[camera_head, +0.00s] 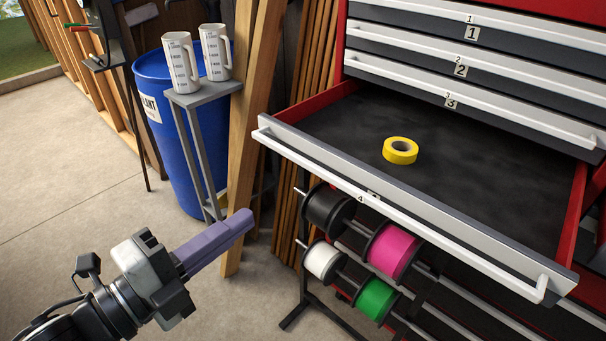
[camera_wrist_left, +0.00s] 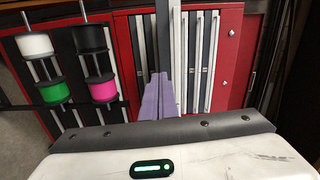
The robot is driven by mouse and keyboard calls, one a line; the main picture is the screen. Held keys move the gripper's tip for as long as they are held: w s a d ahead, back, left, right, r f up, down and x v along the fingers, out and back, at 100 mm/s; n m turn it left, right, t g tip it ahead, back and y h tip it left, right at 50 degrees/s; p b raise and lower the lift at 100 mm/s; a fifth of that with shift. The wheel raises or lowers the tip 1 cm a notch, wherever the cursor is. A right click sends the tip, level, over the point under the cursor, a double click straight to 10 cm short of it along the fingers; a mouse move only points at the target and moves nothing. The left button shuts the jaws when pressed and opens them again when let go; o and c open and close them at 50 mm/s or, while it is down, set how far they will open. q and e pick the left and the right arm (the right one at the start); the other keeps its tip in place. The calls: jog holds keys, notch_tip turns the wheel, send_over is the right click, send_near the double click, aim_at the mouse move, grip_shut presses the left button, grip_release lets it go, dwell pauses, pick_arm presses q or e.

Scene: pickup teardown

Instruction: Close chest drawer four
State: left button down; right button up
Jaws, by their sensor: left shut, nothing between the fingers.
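Drawer four (camera_head: 455,180) of the red chest is pulled far out in the head view, with a long white handle bar (camera_head: 400,218) along its front. A roll of yellow tape (camera_head: 400,150) lies inside on the dark liner. My left gripper (camera_head: 246,217) has purple fingers, shut with nothing between them, to the left of the drawer front and apart from it. In the left wrist view the purple fingertips (camera_wrist_left: 160,80) point toward the red chest (camera_wrist_left: 232,60). My right gripper is in neither view.
Drawers one (camera_head: 480,32), two and three above are shut. Wire spools, including a pink one (camera_head: 393,250), hang on a rack below the drawer. A blue barrel (camera_head: 165,130) and a small stand with two white jugs (camera_head: 182,62) are behind my gripper.

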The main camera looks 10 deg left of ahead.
pick_arm(q)
jog(key=w+d+r+m, duration=0.1)
jog(key=w+d, duration=0.7)
jog(key=w, duration=0.2)
jog(key=shift+w+d+r+h+p, duration=0.2)
jog(key=shift+w+d+h+p, duration=0.1)
jog(key=shift+w+d, duration=0.1)
